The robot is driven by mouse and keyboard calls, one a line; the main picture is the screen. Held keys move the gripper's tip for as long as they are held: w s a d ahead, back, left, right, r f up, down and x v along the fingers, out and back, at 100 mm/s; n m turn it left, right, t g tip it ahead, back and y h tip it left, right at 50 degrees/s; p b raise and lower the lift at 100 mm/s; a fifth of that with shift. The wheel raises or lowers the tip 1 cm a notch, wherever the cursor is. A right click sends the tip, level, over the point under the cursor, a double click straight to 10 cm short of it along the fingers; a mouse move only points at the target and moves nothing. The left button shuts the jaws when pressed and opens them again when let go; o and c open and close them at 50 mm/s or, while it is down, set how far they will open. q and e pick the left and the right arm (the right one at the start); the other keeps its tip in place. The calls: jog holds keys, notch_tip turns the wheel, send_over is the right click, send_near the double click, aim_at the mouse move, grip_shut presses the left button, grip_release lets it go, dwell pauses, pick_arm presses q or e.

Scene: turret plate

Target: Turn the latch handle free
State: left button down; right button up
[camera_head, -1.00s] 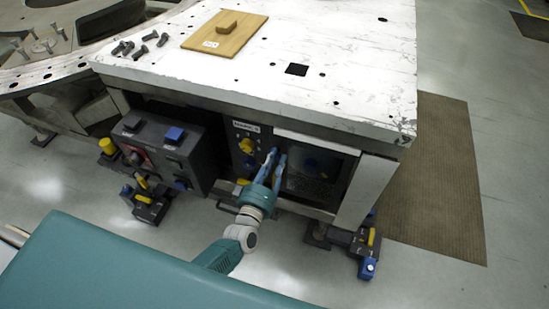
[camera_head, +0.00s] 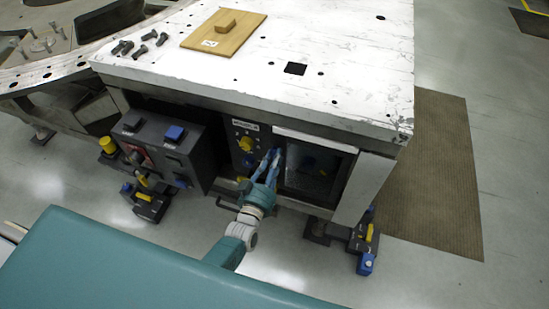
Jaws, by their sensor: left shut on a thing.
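The dark-windowed door (camera_head: 318,168) with a white top strip is set in the front of the white-topped turret table. My left gripper (camera_head: 271,155), with blue fingers and a teal body, reaches up to the door's left edge, beside the knob panel. Its fingers are shut on a small part there, which fits the latch handle; the fingers hide most of it, so its angle cannot be told. My right gripper is not in view.
A grey control box (camera_head: 150,150) with a blue button stands further left. A wooden board (camera_head: 235,37) and several bolts lie on the tabletop. A brown mat (camera_head: 435,190) lies on the clear floor at right.

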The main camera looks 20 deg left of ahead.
pick_arm(q)
jog(key=shift+m, duration=0.7)
jog(key=c, duration=1.5)
grip_release()
jog(key=s, duration=1.2)
jog(key=shift+a, duration=0.2)
